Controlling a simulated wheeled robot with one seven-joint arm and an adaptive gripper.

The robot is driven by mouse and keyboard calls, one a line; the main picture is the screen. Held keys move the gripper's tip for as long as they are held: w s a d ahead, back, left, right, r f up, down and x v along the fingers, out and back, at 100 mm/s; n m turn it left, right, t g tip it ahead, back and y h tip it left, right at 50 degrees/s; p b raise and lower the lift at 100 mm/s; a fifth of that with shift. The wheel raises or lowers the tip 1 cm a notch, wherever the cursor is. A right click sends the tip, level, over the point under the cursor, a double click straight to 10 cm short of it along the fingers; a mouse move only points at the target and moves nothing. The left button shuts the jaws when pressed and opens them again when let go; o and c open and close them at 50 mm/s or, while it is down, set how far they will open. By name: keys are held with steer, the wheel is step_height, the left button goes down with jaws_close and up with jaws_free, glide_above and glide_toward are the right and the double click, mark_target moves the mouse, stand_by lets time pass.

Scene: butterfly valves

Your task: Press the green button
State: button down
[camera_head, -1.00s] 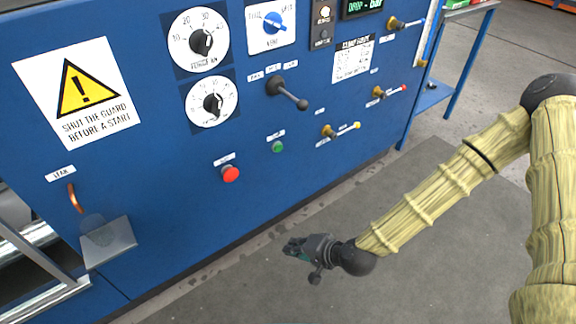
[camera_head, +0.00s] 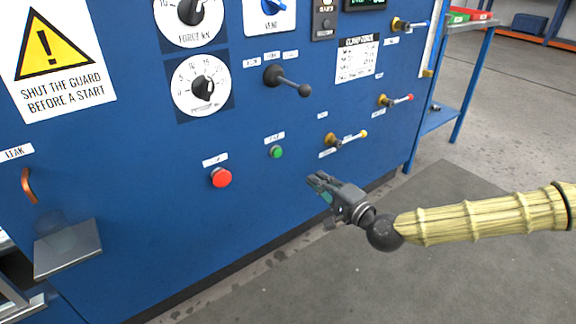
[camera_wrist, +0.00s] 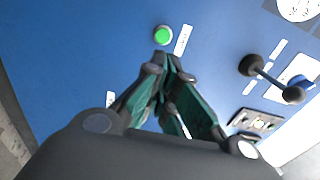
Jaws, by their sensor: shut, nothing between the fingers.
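The green button (camera_head: 276,152) is a small round button on the blue panel, below a white label and right of the larger red button (camera_head: 221,177). My gripper (camera_head: 316,183) is in front of the panel, to the lower right of the green button in the head view, and apart from it. In the wrist view, the green button (camera_wrist: 162,35) shows just beyond my fingertips (camera_wrist: 165,62), with its white label beside it. The fingers are shut with nothing between them. Nothing hides the button in either view.
A metal ledge (camera_head: 68,250) juts out at lower left. A blue-legged stand (camera_head: 462,90) is at right.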

steer(key=shift+r, duration=0.1)
steer(key=shift+w, duration=0.15)
steer(key=b, duration=0.6)
glide_toward(277, 153)
steer(key=w+a, duration=0.2)
steer(key=w, duration=0.4)
steer(key=shift+w+a, duration=0.3)
steer(key=shift+w, duration=0.2)
